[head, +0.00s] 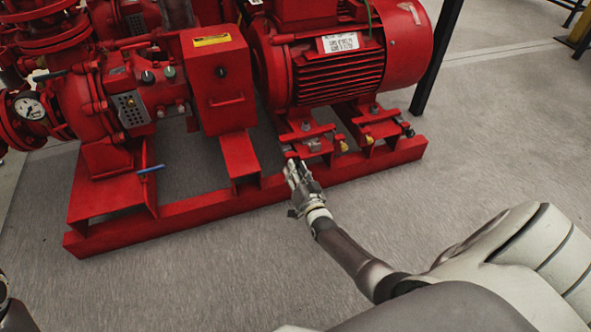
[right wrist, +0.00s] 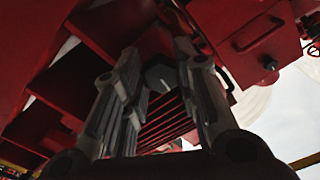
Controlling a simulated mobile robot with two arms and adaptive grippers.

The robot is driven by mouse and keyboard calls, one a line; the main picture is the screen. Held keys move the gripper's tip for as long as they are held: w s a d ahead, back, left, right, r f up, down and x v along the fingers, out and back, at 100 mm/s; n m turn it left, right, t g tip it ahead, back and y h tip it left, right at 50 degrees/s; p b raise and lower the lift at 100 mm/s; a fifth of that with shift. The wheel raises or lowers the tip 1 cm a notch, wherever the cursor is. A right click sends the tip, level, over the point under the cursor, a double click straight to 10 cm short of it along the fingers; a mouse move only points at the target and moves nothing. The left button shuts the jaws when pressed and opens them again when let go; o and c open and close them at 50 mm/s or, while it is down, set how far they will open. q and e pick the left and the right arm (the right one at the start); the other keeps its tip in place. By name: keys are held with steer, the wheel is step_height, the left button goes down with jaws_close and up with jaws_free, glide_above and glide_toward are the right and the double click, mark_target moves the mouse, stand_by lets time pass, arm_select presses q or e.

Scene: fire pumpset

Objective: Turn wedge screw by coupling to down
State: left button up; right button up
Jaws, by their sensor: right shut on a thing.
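The red motor (head: 335,70) stands on mounts above a red base frame (head: 240,202). My right gripper (head: 292,164) reaches in from the lower right to the motor mount's front end, on the coupling side. In the right wrist view its two fingers (right wrist: 158,66) point up under red metal, with the grey head of the wedge screw (right wrist: 158,79) between them. The gripper is shut on this screw. In the head view the fingers hide it. My left gripper cannot be made out; only a small dark part of mine shows at the lower left edge.
The coupling guard box (head: 218,85) and the pump with a gauge (head: 29,107) stand left of the motor. Yellow fittings (head: 343,146) sit on the mounts right of the gripper. The grey floor in front of the frame is clear. A dark post (head: 437,55) stands behind right.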

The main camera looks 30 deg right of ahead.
steer(key=shift+a+f+n, duration=0.1)
steer(key=shift+n, duration=0.5)
steer(key=o, duration=1)
steer(key=shift+o, duration=0.2)
steer(key=v, duration=0.7)
steer(key=shift+s, duration=0.25)
